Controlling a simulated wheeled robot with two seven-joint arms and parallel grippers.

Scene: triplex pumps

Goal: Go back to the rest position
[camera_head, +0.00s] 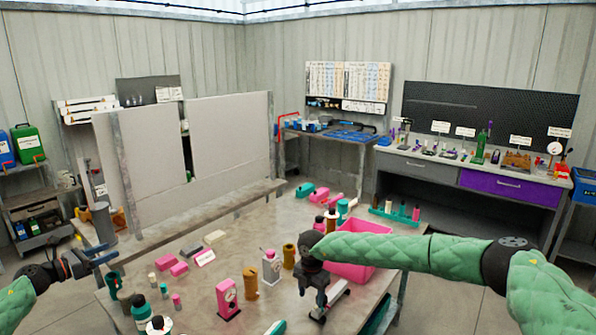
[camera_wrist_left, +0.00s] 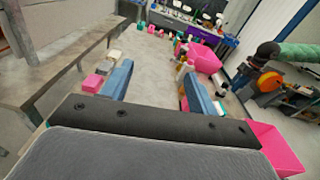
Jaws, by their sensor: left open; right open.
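My left gripper (camera_head: 97,256) is at the left edge of the table in the head view. In the left wrist view its two blue fingers (camera_wrist_left: 156,88) are wide apart with nothing between them. My right gripper (camera_head: 322,294) hangs from the green padded arm over the front right of the table, in front of the pink bin (camera_head: 358,252). It is open, and I see nothing held in it; its fingertips are small and partly hard to make out. The pink bin also shows in the left wrist view (camera_wrist_left: 202,58).
The table (camera_head: 225,228) carries pink blocks (camera_head: 179,268), a pink device (camera_head: 227,298), brown bottles (camera_head: 251,282) and teal-and-white bottles (camera_head: 140,309). Upright panels (camera_head: 230,140) stand along its back left. A workbench with a purple drawer (camera_head: 510,186) stands at the back right.

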